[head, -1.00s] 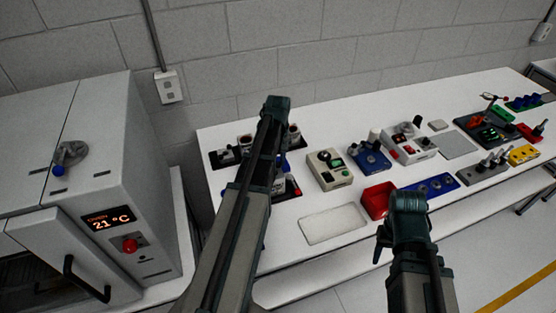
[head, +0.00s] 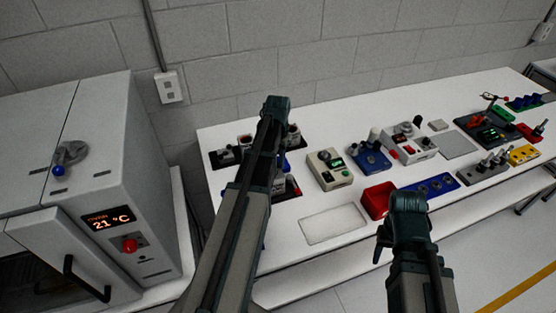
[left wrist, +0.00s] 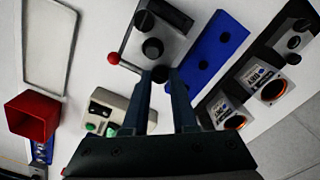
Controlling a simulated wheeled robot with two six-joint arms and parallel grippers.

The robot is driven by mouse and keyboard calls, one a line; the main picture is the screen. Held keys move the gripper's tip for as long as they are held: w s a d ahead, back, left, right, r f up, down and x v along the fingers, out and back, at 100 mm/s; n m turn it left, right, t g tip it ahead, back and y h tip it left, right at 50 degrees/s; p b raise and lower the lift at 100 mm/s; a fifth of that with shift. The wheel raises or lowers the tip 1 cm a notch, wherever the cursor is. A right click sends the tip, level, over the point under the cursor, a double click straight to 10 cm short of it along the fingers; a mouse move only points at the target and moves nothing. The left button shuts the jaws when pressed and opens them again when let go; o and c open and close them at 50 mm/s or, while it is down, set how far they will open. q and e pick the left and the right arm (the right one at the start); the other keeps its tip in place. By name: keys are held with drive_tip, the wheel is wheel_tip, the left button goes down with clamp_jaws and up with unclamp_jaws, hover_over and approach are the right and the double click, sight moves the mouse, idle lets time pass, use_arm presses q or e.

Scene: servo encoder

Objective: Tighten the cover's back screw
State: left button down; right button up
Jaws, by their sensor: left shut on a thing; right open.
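In the left wrist view, a grey fixture (left wrist: 176,43) carries black round knobs, one at its end (left wrist: 144,20) and one in its middle (left wrist: 152,48). A red-ball lever sticks out beside it (left wrist: 114,58). My left gripper (left wrist: 161,76) is shut on a dark screw knob (left wrist: 160,73) at the fixture's near end. Which cover screw this is, I cannot tell. In the head view, my left arm hides most of that station, and its fingers are hidden; the red ball (head: 298,192) shows beside the arm. My right gripper (head: 400,228) is open and empty, in front of the table.
Blue (head: 370,156) and grey devices stand farther right. An oven cabinet (head: 140,230) is at left.

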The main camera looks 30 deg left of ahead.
use_arm(q)
drive_tip(key=m, duration=0.5)
drive_tip(key=shift+m, duration=2.4)
drive_tip(key=c, duration=0.7)
unclamp_jaws()
